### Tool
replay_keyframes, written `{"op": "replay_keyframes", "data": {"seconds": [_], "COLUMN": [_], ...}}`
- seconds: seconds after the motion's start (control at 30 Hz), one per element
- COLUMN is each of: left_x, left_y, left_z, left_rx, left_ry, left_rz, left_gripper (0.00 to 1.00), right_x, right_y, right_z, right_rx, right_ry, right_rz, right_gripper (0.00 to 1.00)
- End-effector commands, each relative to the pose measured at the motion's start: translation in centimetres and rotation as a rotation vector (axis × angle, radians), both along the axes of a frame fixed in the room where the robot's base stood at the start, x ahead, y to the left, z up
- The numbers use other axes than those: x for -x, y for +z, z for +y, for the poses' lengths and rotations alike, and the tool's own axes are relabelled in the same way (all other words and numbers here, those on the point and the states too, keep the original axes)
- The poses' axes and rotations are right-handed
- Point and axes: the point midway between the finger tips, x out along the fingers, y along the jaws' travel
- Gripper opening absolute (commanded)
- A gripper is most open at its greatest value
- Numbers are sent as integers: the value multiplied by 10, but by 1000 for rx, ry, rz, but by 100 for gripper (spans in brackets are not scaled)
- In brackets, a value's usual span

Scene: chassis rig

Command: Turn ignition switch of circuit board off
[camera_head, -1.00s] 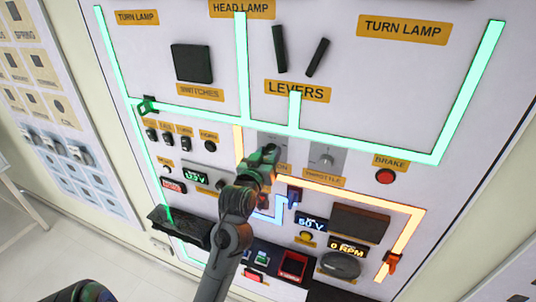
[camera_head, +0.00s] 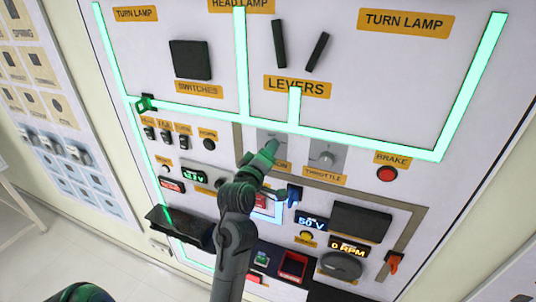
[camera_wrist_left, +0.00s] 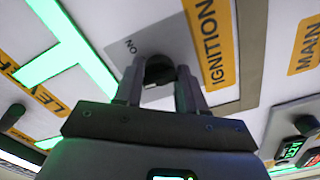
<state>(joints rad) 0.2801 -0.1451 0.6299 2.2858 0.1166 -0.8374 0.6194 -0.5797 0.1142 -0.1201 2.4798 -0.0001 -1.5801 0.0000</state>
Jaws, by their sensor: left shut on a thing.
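The ignition switch is a dark round knob (camera_wrist_left: 158,70) on a light grey plate on the circuit board (camera_head: 350,90). In the left wrist view it sits between my left gripper's fingertips (camera_wrist_left: 158,82), beside the yellow IGNITION label (camera_wrist_left: 211,40) and the word ON. My left gripper (camera_head: 268,150) is shut on the knob. In the head view the gripper hides the knob and much of its label; part of the grey switch plate (camera_head: 270,138) shows above it. My right gripper is not in view.
The throttle knob (camera_head: 324,158) is close on the right, and the red brake button (camera_head: 387,174) is farther right. A blue switch (camera_head: 293,195) is just below right of the gripper. Levers (camera_head: 317,52) stand above. A black box (camera_head: 180,225) juts out at lower left.

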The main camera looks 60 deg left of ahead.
Motion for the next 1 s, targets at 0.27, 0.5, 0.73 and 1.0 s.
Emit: {"op": "replay_keyframes", "data": {"seconds": [0.27, 0.5, 0.73, 1.0], "left_x": [0, 0, 0, 0], "left_y": [1, 1, 1, 1], "left_z": [0, 0, 0, 0], "left_rx": [54, 61, 61, 60], "left_ry": [0, 0, 0, 0], "left_rz": [-45, -51, -51, -49], "left_gripper": [10, 10, 45, 62], "right_x": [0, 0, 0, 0], "right_y": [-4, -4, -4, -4], "right_z": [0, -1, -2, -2], "right_rx": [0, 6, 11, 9], "right_ry": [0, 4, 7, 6], "right_rz": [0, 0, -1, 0], "right_gripper": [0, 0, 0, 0]}}
